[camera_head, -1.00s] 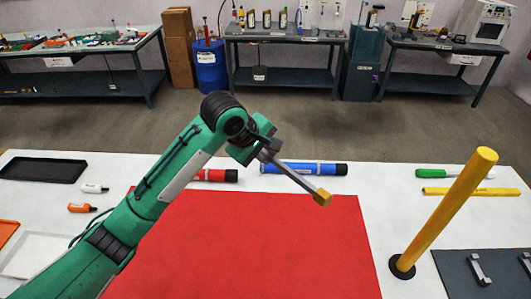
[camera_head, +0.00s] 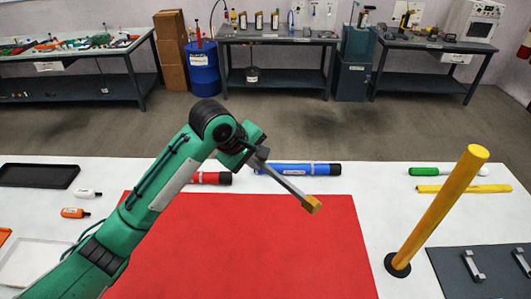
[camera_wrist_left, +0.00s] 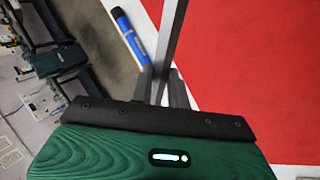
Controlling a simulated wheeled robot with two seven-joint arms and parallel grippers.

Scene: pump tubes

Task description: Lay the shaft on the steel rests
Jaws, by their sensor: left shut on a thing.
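The shaft (camera_head: 288,187) is a thin grey rod with a yellow-brass block at its lower right end. My left gripper (camera_head: 258,157) is shut on its upper end and holds it tilted above the red mat's far edge. In the left wrist view the shaft (camera_wrist_left: 168,45) runs up from between the fingers (camera_wrist_left: 161,88); its brass end is out of that picture. Two steel rests, one at the left (camera_head: 473,265) and one at the right (camera_head: 522,262), stand on a dark plate at the right, apart from the shaft. My right gripper is not in view.
A tall yellow post (camera_head: 437,210) stands left of the dark plate (camera_head: 450,255). Blue (camera_head: 300,169) and red (camera_head: 210,178) tubes lie behind the red mat (camera_head: 240,250). A green-handled tool (camera_head: 430,171) and yellow bar (camera_head: 440,188) lie at the back right. The mat is clear.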

